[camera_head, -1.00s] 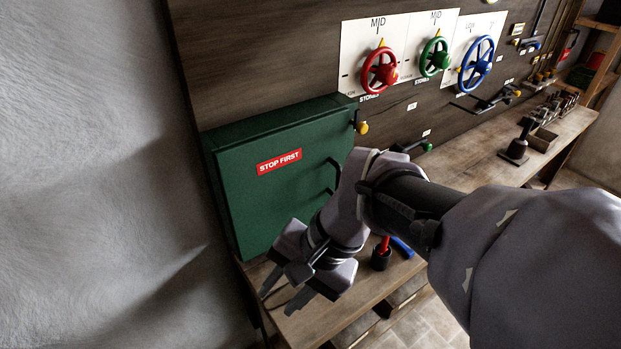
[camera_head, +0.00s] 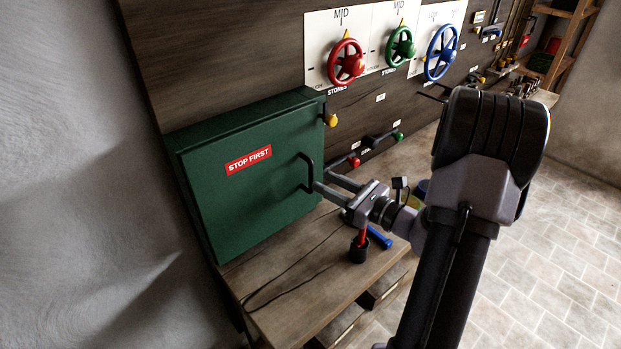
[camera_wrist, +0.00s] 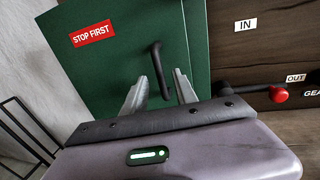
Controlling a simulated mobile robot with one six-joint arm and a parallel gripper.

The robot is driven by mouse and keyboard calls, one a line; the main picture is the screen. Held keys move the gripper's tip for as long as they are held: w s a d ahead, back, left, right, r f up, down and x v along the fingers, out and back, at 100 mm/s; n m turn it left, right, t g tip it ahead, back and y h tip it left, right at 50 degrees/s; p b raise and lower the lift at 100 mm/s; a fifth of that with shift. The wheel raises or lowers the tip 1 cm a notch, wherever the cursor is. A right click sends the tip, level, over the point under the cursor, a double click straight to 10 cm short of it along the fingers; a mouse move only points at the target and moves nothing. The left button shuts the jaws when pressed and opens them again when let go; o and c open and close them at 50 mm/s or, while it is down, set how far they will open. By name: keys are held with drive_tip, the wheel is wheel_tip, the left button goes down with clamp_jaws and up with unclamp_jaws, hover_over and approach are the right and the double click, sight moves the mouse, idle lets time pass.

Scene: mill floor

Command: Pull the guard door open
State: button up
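The guard door (camera_head: 237,185) is a green panel with a red "STOP FIRST" label, and it looks closed. Its black bar handle (camera_head: 307,173) is on the right side. The door (camera_wrist: 115,60) and handle (camera_wrist: 156,62) also show in the wrist view. My gripper (camera_head: 321,181) is open, with its fingertips at the handle. In the wrist view, the handle stands between the two spread fingers of my gripper (camera_wrist: 161,78). Neither finger is clearly pressing on it. How deep the handle sits between them is hard to tell.
A yellow knob (camera_head: 331,120) is right of the door. Red (camera_head: 345,63), green and blue handwheels are on the panel above. A wall is at left.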

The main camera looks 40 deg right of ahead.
sight(311, 176)
drive_tip(key=x, duration=0.5)
drive_tip(key=shift+w+b, duration=0.2)
drive_tip(key=shift+b, duration=0.1)
drive_tip(key=shift+c, duration=0.4)
clamp_jaws()
idle(0.6)
